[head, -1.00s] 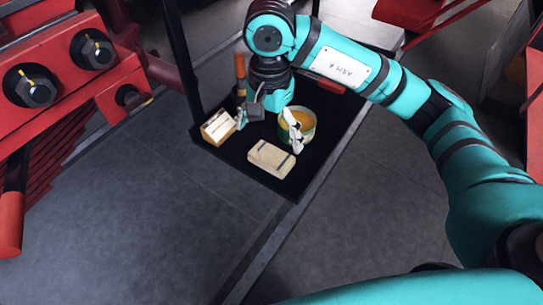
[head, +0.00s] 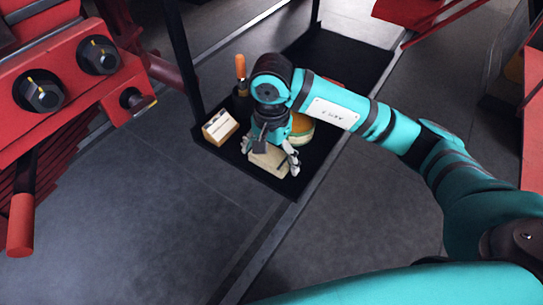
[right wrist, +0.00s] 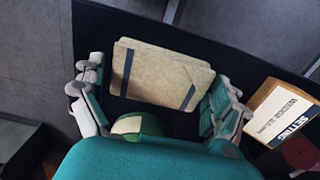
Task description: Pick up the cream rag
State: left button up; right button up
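The cream rag (head: 268,164) is a folded beige cloth with dark stripes, lying flat near the front corner of a black tray (head: 283,187). It shows whole in the right wrist view (right wrist: 165,76). My right gripper (head: 269,152) is open and pointing down over the rag. In the right wrist view, the spread fingers of the gripper (right wrist: 155,98) stand on either side of the rag, with nothing held between them. I cannot tell whether the fingers touch the rag. My left gripper is not in view.
A yellow-and-green tin (head: 303,131) stands close behind the rag, partly hidden by my right gripper. A cream box (head: 220,128) labelled "SETTING" in the wrist view sits to the left. An orange-handled tool (head: 240,67) stands upright behind. Red machinery (head: 75,75) is at the left.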

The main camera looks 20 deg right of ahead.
aim_at(271, 155)
jog(key=c, duration=0.8)
jog(key=shift+r+b, duration=0.3)
jog(key=shift+r, duration=0.25)
notch_tip(271, 155, up, 2)
jog(key=shift+r+b, duration=0.1)
jog(key=shift+b, duration=0.3)
jog(key=shift+s+d+r+b, duration=0.3)
jog(key=shift+s+d+b, duration=0.55)
jog(key=shift+s, duration=1.6)
jog(key=shift+s+d+r+b, duration=0.3)
jog(key=shift+s+d, duration=1)
jog(key=shift+s, duration=1.2)
jog(key=shift+s+d+r+b, duration=0.25)
jog(key=shift+s+d+b, duration=0.6)
jog(key=shift+s, duration=1.6)
jog(key=shift+d, duration=0.15)
